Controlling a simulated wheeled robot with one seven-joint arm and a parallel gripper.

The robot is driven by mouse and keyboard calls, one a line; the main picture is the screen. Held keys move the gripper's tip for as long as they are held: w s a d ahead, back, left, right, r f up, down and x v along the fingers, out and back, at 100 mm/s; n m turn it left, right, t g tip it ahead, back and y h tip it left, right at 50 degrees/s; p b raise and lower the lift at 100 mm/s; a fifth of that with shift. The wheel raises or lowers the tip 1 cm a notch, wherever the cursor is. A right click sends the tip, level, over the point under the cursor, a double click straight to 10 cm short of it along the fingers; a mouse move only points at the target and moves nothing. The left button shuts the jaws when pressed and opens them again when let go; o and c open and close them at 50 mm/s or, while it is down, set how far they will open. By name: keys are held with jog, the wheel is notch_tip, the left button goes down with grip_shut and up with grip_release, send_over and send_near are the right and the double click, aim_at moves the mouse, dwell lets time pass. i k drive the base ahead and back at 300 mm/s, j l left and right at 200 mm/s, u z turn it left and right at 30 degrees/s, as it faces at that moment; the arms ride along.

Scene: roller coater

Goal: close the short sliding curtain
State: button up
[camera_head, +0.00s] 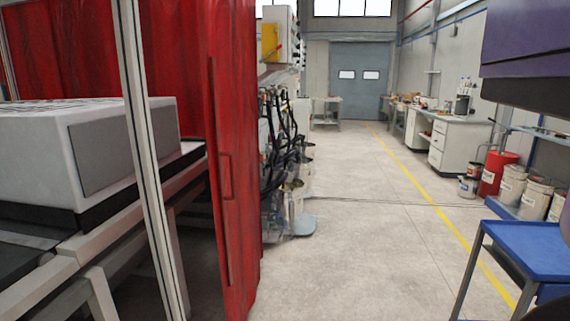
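A red curtain (238,130) hangs at left centre, with a vertical red bar and a small handle (226,175) on its near edge. More red curtain (70,45) hangs behind, at the upper left. A gap shows between the handle edge and the pale metal post (150,170). Through it I see a white boxy machine (60,150) on a frame. The curtain's top and its rail are out of the picture. My gripper is not in view, and nothing touches the handle.
A blue cart (530,255) stands at the right, near a dark and purple body at the right edge. Buckets and a red drum (497,173) stand beyond it. Hoses and equipment (280,150) stand behind the curtain. The grey floor in the middle is clear, with a yellow line.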

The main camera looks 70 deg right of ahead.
aim_at(224, 27)
jog(key=z, duration=1.3)
jog(key=i+l+z, duration=0.15)
jog(key=i+z, duration=0.15)
jog(key=i, duration=1)
jog(key=i+j+z, duration=0.25)
jog(key=i, duration=1.05)
jog(key=l, duration=0.1)
